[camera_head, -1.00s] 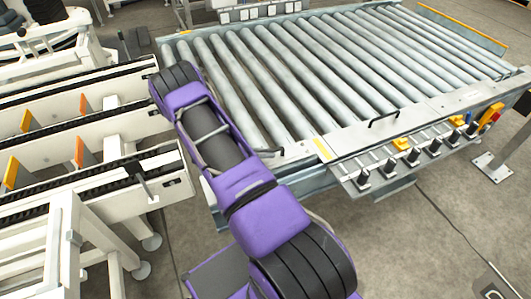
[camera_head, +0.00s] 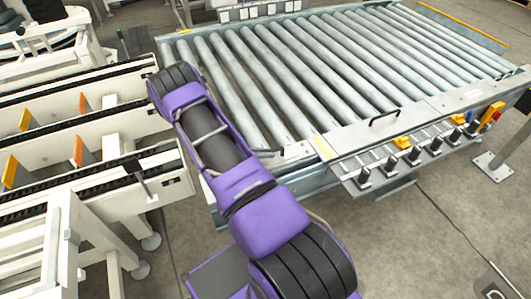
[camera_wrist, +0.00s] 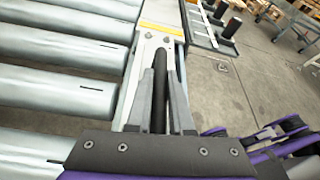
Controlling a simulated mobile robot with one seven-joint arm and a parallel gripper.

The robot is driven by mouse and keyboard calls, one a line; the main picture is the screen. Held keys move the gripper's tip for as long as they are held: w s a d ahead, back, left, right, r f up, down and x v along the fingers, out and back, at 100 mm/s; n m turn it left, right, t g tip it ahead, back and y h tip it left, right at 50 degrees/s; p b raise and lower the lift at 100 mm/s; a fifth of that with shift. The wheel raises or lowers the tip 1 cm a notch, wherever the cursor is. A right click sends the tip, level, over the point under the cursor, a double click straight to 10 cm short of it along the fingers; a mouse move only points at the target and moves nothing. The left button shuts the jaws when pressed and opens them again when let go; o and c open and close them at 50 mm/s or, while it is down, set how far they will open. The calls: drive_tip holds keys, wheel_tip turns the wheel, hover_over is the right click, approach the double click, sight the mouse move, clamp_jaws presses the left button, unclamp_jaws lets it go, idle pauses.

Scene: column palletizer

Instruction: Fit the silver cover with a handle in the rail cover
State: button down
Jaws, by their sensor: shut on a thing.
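My gripper (camera_wrist: 160,85) is shut on a black handle (camera_wrist: 159,100) in the wrist view, with a grey finger on each side of it. A narrow silver plate with bolts (camera_wrist: 147,52) lies beneath and beyond the fingers, along the side of the rollers. It appears to be the silver cover, but its near end is hidden by my gripper. I cannot tell whether it is seated in the rail cover. In the head view my purple arm hides the gripper. The rail cover (camera_head: 440,103) runs along the conveyor's near edge, with a black handle (camera_head: 383,118) on it.
The roller conveyor (camera_head: 320,70) fills the upper middle. A rack with black knobs and yellow parts (camera_head: 420,150) juts from its near side. White frames with dark chains (camera_head: 90,180) stand close on the left. The floor at lower right (camera_head: 430,240) is mostly clear.

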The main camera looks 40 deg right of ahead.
drive_tip(key=shift+f+b, duration=0.45)
drive_tip(key=shift+b, duration=0.1)
idle(0.4)
drive_tip(key=c, duration=0.7)
unclamp_jaws()
drive_tip(key=shift+a+f, duration=0.1)
drive_tip(key=shift+f, duration=0.05)
drive_tip(key=v, duration=1.7)
drive_tip(key=shift+w+a+r+p, duration=0.1)
drive_tip(key=shift+r+p, duration=0.1)
drive_tip(key=shift+p, duration=0.15)
